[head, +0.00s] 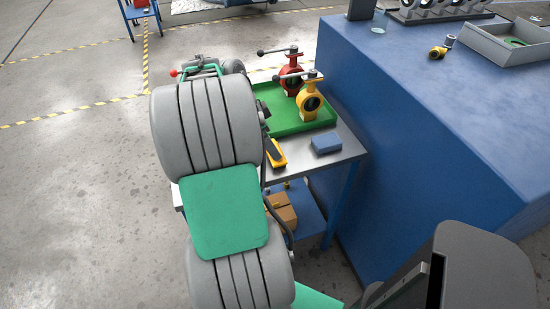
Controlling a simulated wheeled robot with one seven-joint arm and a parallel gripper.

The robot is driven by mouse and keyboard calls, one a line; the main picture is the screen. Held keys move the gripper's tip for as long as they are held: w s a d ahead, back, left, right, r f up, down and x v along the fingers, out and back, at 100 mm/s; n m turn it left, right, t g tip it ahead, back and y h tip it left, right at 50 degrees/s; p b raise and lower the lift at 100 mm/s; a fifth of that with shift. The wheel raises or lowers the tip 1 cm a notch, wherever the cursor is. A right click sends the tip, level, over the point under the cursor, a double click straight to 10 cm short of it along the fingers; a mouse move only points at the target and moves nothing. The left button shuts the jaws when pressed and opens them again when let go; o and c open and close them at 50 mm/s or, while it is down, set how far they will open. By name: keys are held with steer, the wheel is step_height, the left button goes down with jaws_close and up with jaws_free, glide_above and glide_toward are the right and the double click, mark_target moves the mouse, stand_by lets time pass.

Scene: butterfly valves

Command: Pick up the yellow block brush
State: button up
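The yellow block brush (277,158) lies on the grey top of the small work table (343,136), just right of my big grey arm link. It is yellow with a dark part on it, and its left side is close to or partly behind my arm. My gripper is mostly or wholly hidden behind my arm. Some dark parts show at the arm's right edge, above the brush, but I cannot tell whether they are fingers, nor whether they touch the brush.
A green tray (277,113) behind the brush holds a red valve (290,75) and a yellow valve (309,99). A blue block (326,143) lies right of the brush. A cardboard box (281,212) sits on the lower shelf. A large blue bench (420,120) stands close at right.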

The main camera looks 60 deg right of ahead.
steer(key=x, duration=0.6)
steer(key=shift+w+d+p, duration=0.1)
steer(key=shift+d+p, duration=0.1)
steer(key=shift+p, duration=0.15)
steer(key=shift+c, duration=0.6)
steer(key=shift+r, duration=0.1)
steer(key=c, duration=1.2)
steer(key=shift+r, duration=0.6)
steer(key=s+a+r+b, duration=0.1)
steer(key=s+a+r, duration=0.5)
steer(key=a+r, duration=0.5)
steer(key=shift+s+a+r, duration=0.35)
steer(key=shift+s+a, duration=0.05)
steer(key=shift+a, duration=0.25)
